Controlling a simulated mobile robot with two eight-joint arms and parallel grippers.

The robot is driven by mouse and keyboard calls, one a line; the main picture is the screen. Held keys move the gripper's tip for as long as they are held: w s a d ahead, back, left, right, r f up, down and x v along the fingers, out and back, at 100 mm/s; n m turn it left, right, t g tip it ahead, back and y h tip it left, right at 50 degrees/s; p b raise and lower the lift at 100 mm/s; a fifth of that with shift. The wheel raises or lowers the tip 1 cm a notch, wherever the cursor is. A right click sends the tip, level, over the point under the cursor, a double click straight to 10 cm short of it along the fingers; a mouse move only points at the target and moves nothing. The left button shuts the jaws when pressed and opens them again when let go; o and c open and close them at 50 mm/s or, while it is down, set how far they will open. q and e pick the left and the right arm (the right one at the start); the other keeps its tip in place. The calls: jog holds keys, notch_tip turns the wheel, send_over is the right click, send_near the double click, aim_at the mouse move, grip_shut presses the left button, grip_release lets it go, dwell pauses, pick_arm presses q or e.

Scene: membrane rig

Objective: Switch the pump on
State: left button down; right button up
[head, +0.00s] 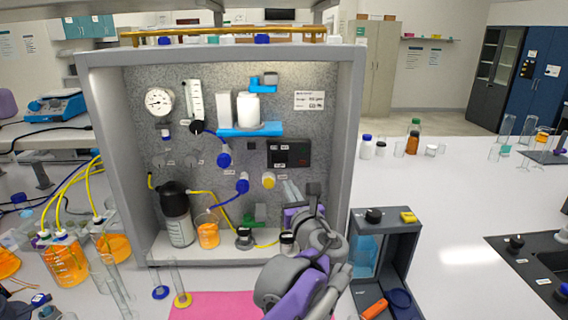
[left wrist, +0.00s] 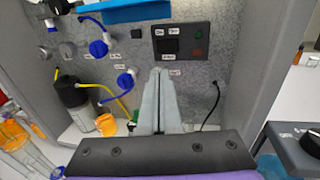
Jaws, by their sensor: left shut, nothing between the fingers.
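The black control panel (head: 289,153) is on the speckled back wall of the rig. It also shows in the left wrist view (left wrist: 187,57), with a dark square switch (left wrist: 168,46), small white labels, and green and red spots at its right. I cannot tell the switch's position. My left gripper (head: 290,184) is shut and empty, its pale fingers pointing up at the back wall. In the left wrist view its fingertips (left wrist: 160,71) appear just below the panel's lower left part; I cannot tell whether they touch anything. My right gripper is not in view.
A yellow knob (head: 268,180) sits left of my fingers, and blue valves (head: 224,160) are farther left. A blue shelf (head: 250,130) with a white bottle is above. A black-capped vessel (head: 176,212) and orange beaker (head: 208,235) stand inside. The rig's grey side wall (head: 346,150) bounds the right.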

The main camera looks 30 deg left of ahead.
pick_arm(q)
jog(key=shift+s, duration=0.1)
jog(key=p, duration=0.2)
send_near(273, 158)
jog(key=x, duration=0.6)
jog(key=shift+w+a+f, duration=0.1)
jog(key=shift+w+a, duration=0.1)
jog(key=shift+w, duration=0.2)
